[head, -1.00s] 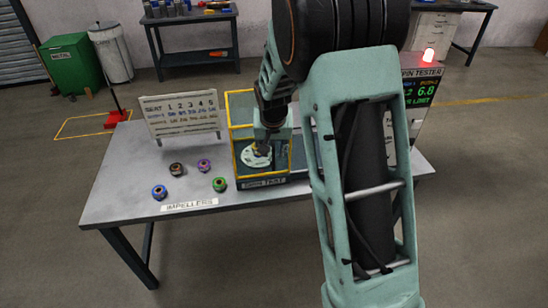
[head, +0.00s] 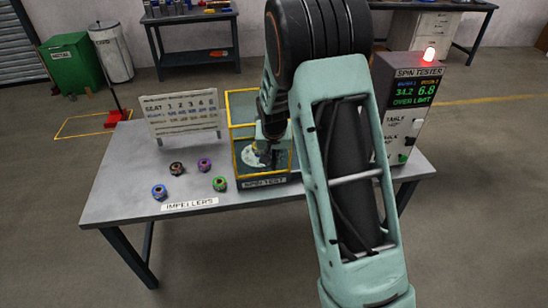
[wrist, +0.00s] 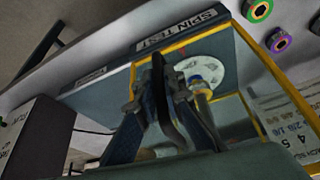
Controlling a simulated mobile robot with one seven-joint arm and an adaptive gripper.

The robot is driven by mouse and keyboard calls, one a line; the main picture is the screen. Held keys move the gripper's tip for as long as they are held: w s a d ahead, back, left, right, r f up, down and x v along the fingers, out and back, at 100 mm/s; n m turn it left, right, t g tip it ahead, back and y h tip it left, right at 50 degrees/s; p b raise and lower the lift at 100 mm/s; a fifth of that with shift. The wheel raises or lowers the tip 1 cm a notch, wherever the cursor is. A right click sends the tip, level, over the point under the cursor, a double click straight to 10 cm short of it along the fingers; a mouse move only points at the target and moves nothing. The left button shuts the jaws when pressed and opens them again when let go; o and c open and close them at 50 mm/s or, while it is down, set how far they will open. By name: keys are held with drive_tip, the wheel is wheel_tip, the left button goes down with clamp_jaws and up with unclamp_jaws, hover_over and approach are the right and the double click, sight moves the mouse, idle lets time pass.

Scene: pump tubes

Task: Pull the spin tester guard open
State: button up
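The spin tester guard (head: 236,140) is a clear box with yellow edges on the table, behind the SPIN TEST label (head: 264,183). It also shows in the wrist view (wrist: 250,57). A pale round disc (wrist: 217,62) with a brass and blue centre piece (wrist: 200,84) shows in its area. My gripper (head: 266,158) is at the guard's right half in the head view. In the wrist view the dark fingers (wrist: 160,75) come together close to the guard's yellow edge. Nothing shows between them. A guard handle is not discernible, and the arm hides the guard's right side.
Several coloured impellers (head: 204,165) lie on the table (head: 130,195) left of the guard. A seat chart (head: 181,113) stands behind them. The SPIN TESTER cabinet (head: 412,95) at the right has a lit red lamp (head: 429,54) and reads OVER LIMIT.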

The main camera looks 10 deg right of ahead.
clamp_jaws()
drive_tip(key=d+b, duration=0.1)
drive_tip(key=d, duration=2.2)
drive_tip(key=shift+b, duration=0.4)
drive_tip(key=shift+a, duration=0.1)
drive_tip(key=o, duration=0.7)
unclamp_jaws()
drive_tip(key=d+v, duration=0.1)
drive_tip(key=v, duration=1.1)
drive_tip(key=shift+a, duration=0.45)
